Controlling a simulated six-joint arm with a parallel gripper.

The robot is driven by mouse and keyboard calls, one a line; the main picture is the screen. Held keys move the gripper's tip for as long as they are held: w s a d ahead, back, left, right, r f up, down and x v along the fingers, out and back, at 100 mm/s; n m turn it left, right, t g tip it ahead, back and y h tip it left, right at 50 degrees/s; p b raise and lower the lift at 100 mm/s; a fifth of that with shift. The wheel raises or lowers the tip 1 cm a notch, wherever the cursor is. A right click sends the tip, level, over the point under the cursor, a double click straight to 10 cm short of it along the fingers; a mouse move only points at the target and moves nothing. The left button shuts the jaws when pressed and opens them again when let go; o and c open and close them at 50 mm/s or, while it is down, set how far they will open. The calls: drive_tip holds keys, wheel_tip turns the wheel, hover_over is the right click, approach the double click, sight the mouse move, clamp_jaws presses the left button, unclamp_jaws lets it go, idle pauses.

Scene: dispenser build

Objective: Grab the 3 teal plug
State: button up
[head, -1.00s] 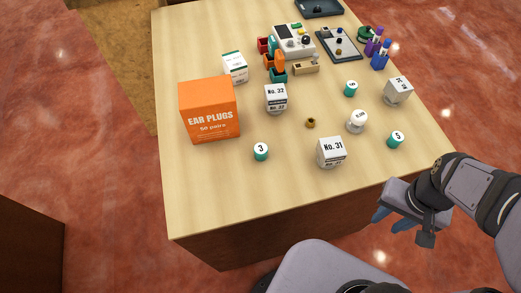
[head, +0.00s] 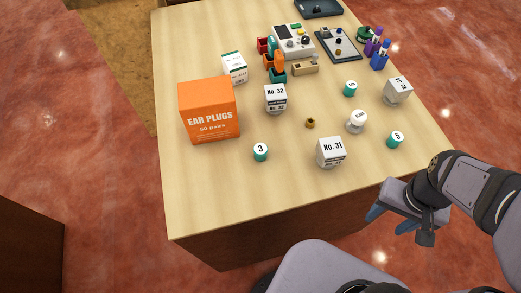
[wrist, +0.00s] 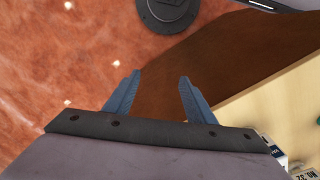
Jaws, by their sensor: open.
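The teal plug marked 3 (head: 261,152) stands upright near the front left of the table, right of and in front of the orange EAR PLUGS box. Its white top shows the number. My gripper (head: 388,218) is beyond the table's front edge at the right, far from the plug. In the wrist view my gripper (wrist: 157,92) is open and empty, with two blue fingers apart. The plug is not seen in the wrist view.
A No. 31 box (head: 331,153) stands right of the plug. The orange EAR PLUGS box (head: 209,110) is behind it. Teal plugs marked 5 (head: 395,139) and another (head: 350,88), a white jar (head: 357,121) and a No. 32 box (head: 275,99) stand around. The front left table is clear.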

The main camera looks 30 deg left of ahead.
drive_tip(key=a+n, duration=0.1)
drive_tip(key=n, duration=0.2)
wheel_tip(320, 180, up, 8)
drive_tip(key=f+n+t+h+b, duration=0.1)
drive_tip(key=n+t+h+b, duration=0.2)
drive_tip(key=n+t, duration=1.7)
hover_over(257, 154)
drive_tip(key=d, duration=0.8)
drive_tip(key=n+g, duration=0.7)
drive_tip(key=shift+w+r+n+g, duration=0.15)
drive_tip(key=shift+r+n+g, duration=0.1)
drive_tip(key=shift+n+g, duration=0.05)
drive_tip(key=s+a+f+n+y, duration=0.1)
drive_tip(key=a+n, duration=0.1)
drive_tip(key=s+a+f+n+t+y+b, duration=0.1)
drive_tip(key=s+a+n+y, duration=0.1)
drive_tip(key=a, duration=0.1)
drive_tip(key=s+a+f+n+y, duration=0.1)
drive_tip(key=s+a+n, duration=0.1)
drive_tip(key=shift+s+a+f+b, duration=0.1)
drive_tip(key=shift+s+a+b, duration=0.1)
drive_tip(key=shift+a+b, duration=0.15)
drive_tip(key=shift+p+x, duration=1)
drive_tip(key=shift+x, duration=2.75)
drive_tip(key=shift+d, duration=0.1)
drive_tip(key=c, duration=1.2)
